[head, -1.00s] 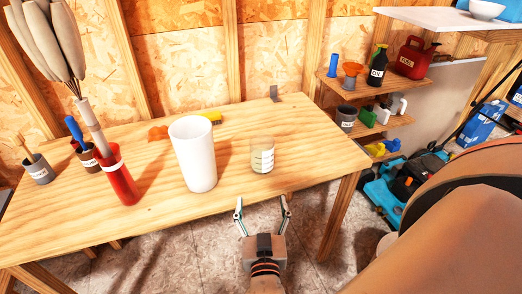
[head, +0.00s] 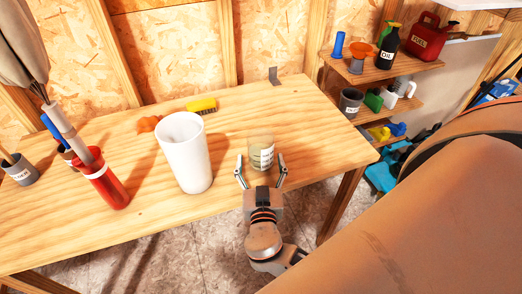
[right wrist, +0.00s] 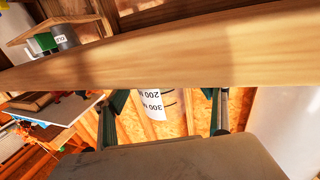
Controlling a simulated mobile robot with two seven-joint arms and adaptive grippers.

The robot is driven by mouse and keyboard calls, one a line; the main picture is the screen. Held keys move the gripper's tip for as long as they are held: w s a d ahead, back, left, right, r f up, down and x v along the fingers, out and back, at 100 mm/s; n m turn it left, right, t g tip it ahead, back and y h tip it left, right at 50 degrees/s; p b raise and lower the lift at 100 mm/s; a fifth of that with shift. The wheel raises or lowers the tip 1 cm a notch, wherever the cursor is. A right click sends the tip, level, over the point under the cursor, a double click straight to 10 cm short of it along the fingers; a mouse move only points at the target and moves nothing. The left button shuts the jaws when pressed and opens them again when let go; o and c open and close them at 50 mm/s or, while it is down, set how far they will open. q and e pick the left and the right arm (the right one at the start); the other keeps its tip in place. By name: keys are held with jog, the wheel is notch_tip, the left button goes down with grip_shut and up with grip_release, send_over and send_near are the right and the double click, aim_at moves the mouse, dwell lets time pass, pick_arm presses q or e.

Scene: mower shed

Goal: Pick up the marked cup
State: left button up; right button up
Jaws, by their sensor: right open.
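The marked cup (head: 261,153) is a clear, see-through cup with a white label of measuring marks. It stands upright on the wooden table near its front edge. My right gripper (head: 261,165) is open and reaches in from the front, one fingertip on each side of the cup's near part in the head view. I cannot tell whether they touch it. In the right wrist view, the cup's label (right wrist: 153,104) with 200 and 300 shows between the two fingers, and a wooden band hides part of the cup. My left gripper is not in view.
A tall white container (head: 184,155) stands left of the cup, with a red holder (head: 106,186) farther left. A yellow brush (head: 202,105) lies behind. Shelves with a black oil bottle (head: 388,46) and red fuel can (head: 431,38) are at right. The table is bare right of the cup.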

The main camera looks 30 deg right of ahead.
aim_at(260, 143)
jog(key=x, duration=0.2)
jog(key=shift+w+d+r+p, duration=0.2)
jog(key=shift+d+p, duration=0.1)
jog(key=shift+p, duration=0.05)
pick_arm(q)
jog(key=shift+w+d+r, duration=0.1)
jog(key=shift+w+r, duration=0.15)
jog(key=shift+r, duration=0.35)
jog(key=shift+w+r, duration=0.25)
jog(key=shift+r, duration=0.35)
pick_arm(e)
jog(key=shift+w+d+f, duration=0.15)
jog(key=shift+w+d, duration=0.05)
jog(key=shift+w, duration=0.2)
jog(key=c, duration=1.5)
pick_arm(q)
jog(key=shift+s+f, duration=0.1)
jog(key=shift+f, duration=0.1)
